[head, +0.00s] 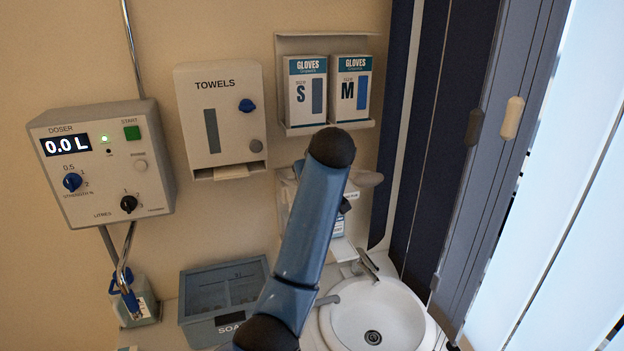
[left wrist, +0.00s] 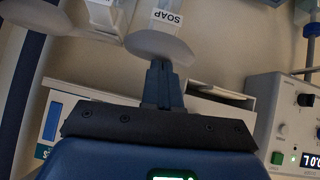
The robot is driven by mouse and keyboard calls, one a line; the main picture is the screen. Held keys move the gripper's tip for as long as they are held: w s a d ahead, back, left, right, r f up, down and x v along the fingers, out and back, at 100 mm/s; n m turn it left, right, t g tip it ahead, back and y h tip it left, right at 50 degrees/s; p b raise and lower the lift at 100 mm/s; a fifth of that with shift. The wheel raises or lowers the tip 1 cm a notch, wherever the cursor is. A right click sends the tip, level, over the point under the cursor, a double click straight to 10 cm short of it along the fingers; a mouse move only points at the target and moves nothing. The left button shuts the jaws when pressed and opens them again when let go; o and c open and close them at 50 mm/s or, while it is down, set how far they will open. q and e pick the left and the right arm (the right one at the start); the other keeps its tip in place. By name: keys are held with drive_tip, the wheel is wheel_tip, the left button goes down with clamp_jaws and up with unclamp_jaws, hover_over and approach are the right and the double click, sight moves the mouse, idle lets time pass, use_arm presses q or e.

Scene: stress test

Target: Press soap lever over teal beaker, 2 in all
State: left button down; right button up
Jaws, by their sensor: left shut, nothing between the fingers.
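The soap dispenser (head: 285,190) is on the wall, largely hidden behind my left arm in the head view. In the left wrist view, which is upside down, the lever (left wrist: 160,46) lies just past the fingertips, in front of the SOAP label (left wrist: 167,17). My left gripper (left wrist: 160,68) is shut and empty, its tips overlapping the lever's edge; I cannot tell whether they touch. I cannot make out a teal beaker. My right gripper is not in view.
A sink (head: 400,338) with a tap (head: 368,264) lies below the dispenser. The towel box (head: 232,110), glove rack (head: 318,44) and doser (head: 105,195) hang on the wall. A grey-blue bin (head: 195,335) and a bottle (head: 145,310) stand left of the sink.

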use_arm(q)
wheel_tip(320, 180, down, 8)
drive_tip(key=s+t+b, duration=0.2)
drive_tip(key=b, duration=0.7)
drive_tip(key=shift+s+d+t+y, duration=0.25)
drive_tip(key=shift+d+t+y, duration=0.05)
drive_tip(key=shift+t+y, duration=0.1)
drive_tip(key=shift+r, duration=0.2)
